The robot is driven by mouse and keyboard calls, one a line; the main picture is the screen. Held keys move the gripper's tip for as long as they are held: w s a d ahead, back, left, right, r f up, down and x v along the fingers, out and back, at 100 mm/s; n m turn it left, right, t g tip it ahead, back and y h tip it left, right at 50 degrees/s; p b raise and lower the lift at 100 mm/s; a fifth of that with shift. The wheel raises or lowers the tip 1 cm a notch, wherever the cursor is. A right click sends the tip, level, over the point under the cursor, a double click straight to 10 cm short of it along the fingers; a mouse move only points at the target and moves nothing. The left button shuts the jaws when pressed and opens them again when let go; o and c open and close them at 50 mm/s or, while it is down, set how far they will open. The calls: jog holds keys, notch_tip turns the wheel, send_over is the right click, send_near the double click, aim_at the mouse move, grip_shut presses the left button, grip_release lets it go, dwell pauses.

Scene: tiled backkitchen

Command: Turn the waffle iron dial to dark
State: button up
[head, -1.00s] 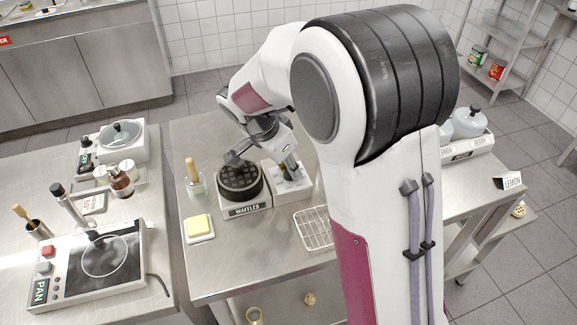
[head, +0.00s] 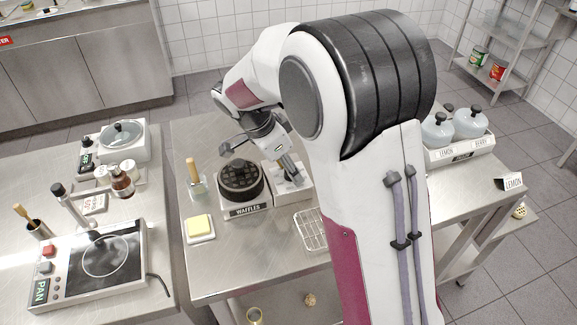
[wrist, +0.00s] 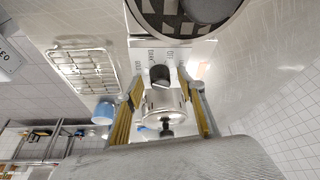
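The waffle iron (head: 241,180) has a dark round grid plate and a pale base with a "WAFFLES" label. Its white control panel (head: 294,192) is on its right. In the wrist view, the dark dial (wrist: 160,74) sits on the panel among small printed labels; I cannot tell its setting. My gripper (wrist: 161,86) is open, its yellow-padded fingers to either side of the dial with visible gaps. In the head view, my gripper (head: 290,174) is low over the panel and hides the dial.
A wire rack (head: 311,230) lies in front of the panel. A butter dish (head: 200,228) and a brush holder (head: 197,183) stand left of the iron. Bare steel table lies in front of the iron.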

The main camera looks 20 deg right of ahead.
jog(key=shift+n, duration=0.5)
jog(key=shift+s+d+n+t+y, duration=0.15)
jog(key=shift+n+t, duration=0.35)
jog(key=shift+n, duration=0.55)
jog(key=shift+w+n+t+y, duration=0.15)
jog(key=shift+n+t, duration=0.35)
jog(key=shift+n, duration=0.55)
jog(key=shift+s+n+t+y, duration=0.15)
jog(key=shift+n+t+y, duration=0.25)
jog(key=shift+n, duration=1)
jog(key=shift+d+n+y, duration=0.1)
jog(key=shift+n+y, duration=0.3)
jog(key=shift+n, duration=0.6)
jog(key=shift+d+n+t+y, duration=0.15)
jog(key=shift+n+y, duration=0.3)
jog(key=shift+n, duration=0.75)
jog(key=shift+a+n+t+y, duration=0.1)
jog(key=shift+n+t+y, duration=0.25)
jog(key=shift+n, duration=0.85)
jog(key=shift+d+n+g+y, duration=0.15)
jog(key=shift+n+y, duration=0.25)
jog(key=shift+n, duration=0.5)
jog(key=shift+n+g+y, duration=0.15)
jog(key=shift+n+y, duration=0.25)
jog(key=shift+n, duration=0.5)
jog(key=shift+n, duration=0.5)
